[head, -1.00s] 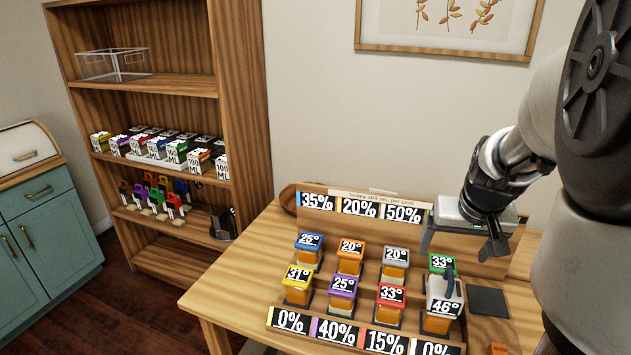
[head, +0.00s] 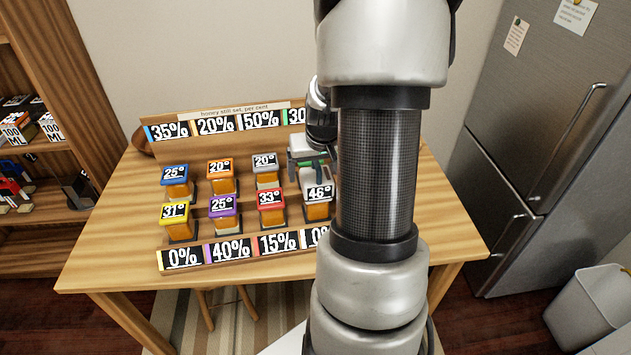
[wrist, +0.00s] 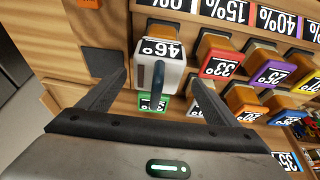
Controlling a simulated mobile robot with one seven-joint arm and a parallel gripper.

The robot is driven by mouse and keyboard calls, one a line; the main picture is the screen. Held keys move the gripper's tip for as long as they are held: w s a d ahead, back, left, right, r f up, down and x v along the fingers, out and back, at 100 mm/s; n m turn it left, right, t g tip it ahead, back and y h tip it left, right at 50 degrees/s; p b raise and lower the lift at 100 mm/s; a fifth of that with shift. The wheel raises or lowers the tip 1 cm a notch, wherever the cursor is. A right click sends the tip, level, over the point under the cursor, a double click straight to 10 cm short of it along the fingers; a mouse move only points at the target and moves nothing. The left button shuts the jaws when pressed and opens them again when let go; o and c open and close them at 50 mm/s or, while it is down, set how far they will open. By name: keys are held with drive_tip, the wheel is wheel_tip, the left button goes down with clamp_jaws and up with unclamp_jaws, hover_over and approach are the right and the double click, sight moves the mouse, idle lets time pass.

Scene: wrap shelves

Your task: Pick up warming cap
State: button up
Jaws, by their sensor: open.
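The warming cap (head: 317,194) is a pale grey cap marked 46° with an upright handle, sitting on an amber honey jar at the right end of the front row. It shows large in the wrist view (wrist: 147,76), with its dark grey handle standing up. My gripper (wrist: 158,80) is open, one finger on each side of the cap and handle; I see no clear contact. In the head view my gripper (head: 308,163) is just behind the cap, partly hidden by my arm. A green-lidded jar (wrist: 152,103) is partly hidden behind the cap.
Jars with coloured lids stand close by, including the red 33° jar (head: 270,198) and grey 20° jar (head: 265,162). Percent cards line the wooden rack (head: 205,150). A fridge (head: 535,130) and bin (head: 590,305) stand to the right.

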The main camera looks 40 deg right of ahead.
drive_tip(key=x, duration=0.4)
drive_tip(key=shift+s+d, duration=0.1)
drive_tip(key=shift+s, duration=0.15)
drive_tip(key=c, duration=1.4)
drive_tip(key=shift+c, duration=0.2)
